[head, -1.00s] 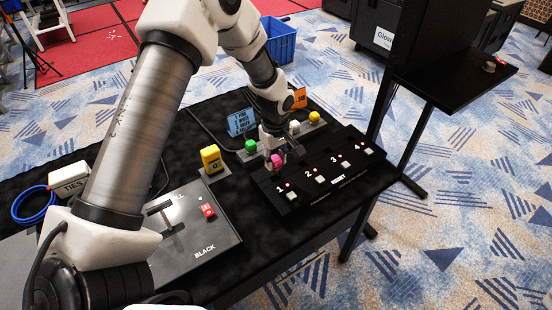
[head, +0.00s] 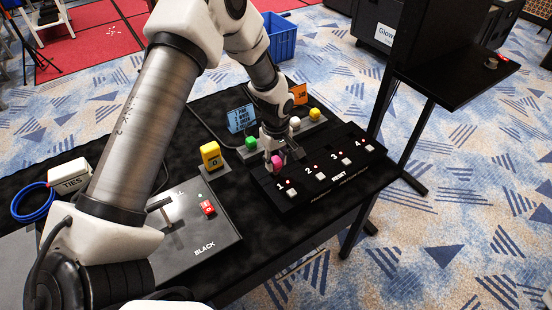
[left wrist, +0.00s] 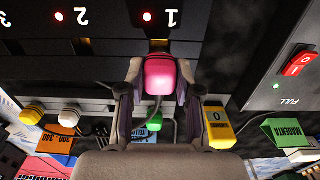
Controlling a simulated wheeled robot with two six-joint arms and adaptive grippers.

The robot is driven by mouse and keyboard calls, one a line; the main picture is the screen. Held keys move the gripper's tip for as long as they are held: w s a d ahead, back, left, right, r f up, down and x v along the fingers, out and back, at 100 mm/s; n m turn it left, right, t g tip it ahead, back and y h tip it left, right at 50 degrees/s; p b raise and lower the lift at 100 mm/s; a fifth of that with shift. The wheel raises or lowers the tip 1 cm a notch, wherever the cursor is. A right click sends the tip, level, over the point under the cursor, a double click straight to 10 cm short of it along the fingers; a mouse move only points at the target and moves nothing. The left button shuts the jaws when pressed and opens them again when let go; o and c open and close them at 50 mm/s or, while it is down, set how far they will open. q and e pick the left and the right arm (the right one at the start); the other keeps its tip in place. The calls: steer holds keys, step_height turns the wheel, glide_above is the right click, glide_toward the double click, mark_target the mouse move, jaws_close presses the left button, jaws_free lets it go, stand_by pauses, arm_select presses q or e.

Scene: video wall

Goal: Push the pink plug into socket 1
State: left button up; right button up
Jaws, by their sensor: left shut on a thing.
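The pink plug (head: 277,161) is held between the two fingers of my left gripper (head: 277,157), above the near-left end of the black socket box (head: 338,187). In the left wrist view, my left gripper (left wrist: 158,88) is shut on the pink plug (left wrist: 160,76) from both sides. Socket 1 (left wrist: 158,44) is straight ahead of the plug there, with a red light beside its number. The plug's front end is at or very near the socket's edge; I cannot tell if it has entered. My right gripper is not in view.
Green (head: 251,143), white (head: 295,123) and yellow (head: 314,113) plugs stand in a rack behind the box. A yellow block marked 0 (head: 211,156) and a grey panel with a red switch (head: 208,208) are to the left. A blue card (head: 241,120) stands behind.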

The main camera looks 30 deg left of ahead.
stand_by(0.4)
arm_select(q)
steer(key=shift+r+p, duration=0.1)
steer(key=shift+p, duration=0.2)
steer(key=shift+p, duration=0.3)
stand_by(0.3)
steer(key=shift+f+b, duration=0.55)
steer(key=shift+f, duration=0.95)
steer(key=o, duration=1.7)
steer(key=shift+o, duration=0.2)
steer(key=shift+r, duration=0.1)
step_height(320, 180, up, 7)
steer(key=p, duration=0.6)
steer(key=shift+p, duration=0.3)
